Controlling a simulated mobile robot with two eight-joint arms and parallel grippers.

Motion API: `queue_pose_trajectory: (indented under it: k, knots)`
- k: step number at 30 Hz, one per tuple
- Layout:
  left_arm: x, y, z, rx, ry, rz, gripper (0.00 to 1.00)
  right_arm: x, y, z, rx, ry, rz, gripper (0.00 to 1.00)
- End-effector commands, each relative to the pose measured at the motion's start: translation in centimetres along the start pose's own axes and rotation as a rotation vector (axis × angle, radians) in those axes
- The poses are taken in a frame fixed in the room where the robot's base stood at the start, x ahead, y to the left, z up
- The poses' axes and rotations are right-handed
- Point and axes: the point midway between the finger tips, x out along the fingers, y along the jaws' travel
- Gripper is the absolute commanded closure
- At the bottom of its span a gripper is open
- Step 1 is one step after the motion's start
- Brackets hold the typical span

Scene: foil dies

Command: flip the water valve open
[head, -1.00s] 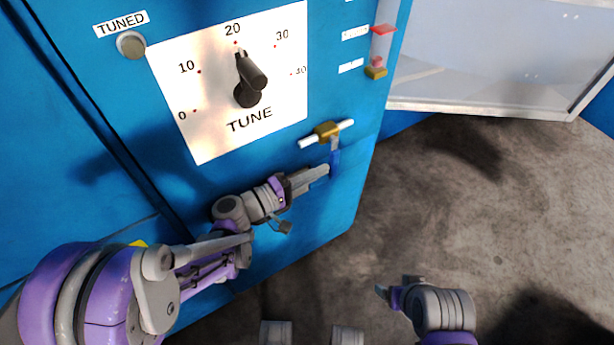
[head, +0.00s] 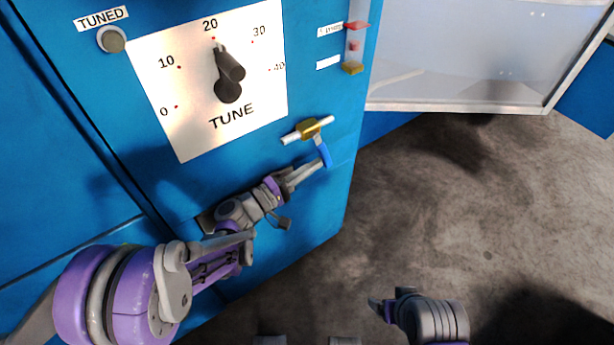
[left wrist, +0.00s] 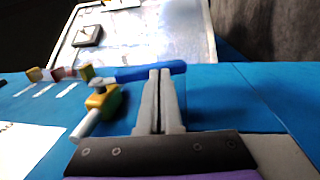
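The water valve has a brass body (head: 309,128) on a white pipe, low on the blue cabinet's front. Its blue lever handle (head: 324,154) slants down and to the right. In the left wrist view the handle (left wrist: 128,75) lies across the picture, beside the brass body (left wrist: 103,100). My left gripper (head: 318,166) is at the handle's lower part, with its fingertips against or very near it. Its fingers (left wrist: 161,74) are together, with the handle crossing at their tips, not clamped between them. My right gripper (head: 376,306) hangs low, away from the cabinet; its finger gap is unclear.
A TUNE dial with a black knob (head: 229,78) and a TUNED button (head: 111,39) are above and left of the valve. A red and brass gauge (head: 354,47) is at the upper right. A pale glassy panel (head: 460,60) stands beyond. Floor right of the cabinet is clear.

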Motion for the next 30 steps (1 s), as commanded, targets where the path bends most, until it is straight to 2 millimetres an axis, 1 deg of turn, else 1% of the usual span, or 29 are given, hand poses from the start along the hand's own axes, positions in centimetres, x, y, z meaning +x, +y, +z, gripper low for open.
queue_pose_trajectory:
  k: [3,14,28,30]
  knots:
    - [1.2,-0.2,-0.2,-0.001,-0.003,0.0,1.0,0.1,0.0,0.0,0.0,0.0,0.0,0.16]
    - [4.3,-0.2,-0.2,0.0,-0.002,-0.001,1.0,-0.7,0.0,-0.2,0.0,0.002,0.0,0.16]
    - [8.0,1.3,-0.2,0.0,-0.002,-0.001,1.0,-1.8,0.0,-0.5,0.0,0.006,0.0,0.16]
    - [8.5,1.4,-0.2,-0.002,-0.003,0.067,1.0,-1.9,0.0,-0.5,0.0,0.006,0.0,0.16]
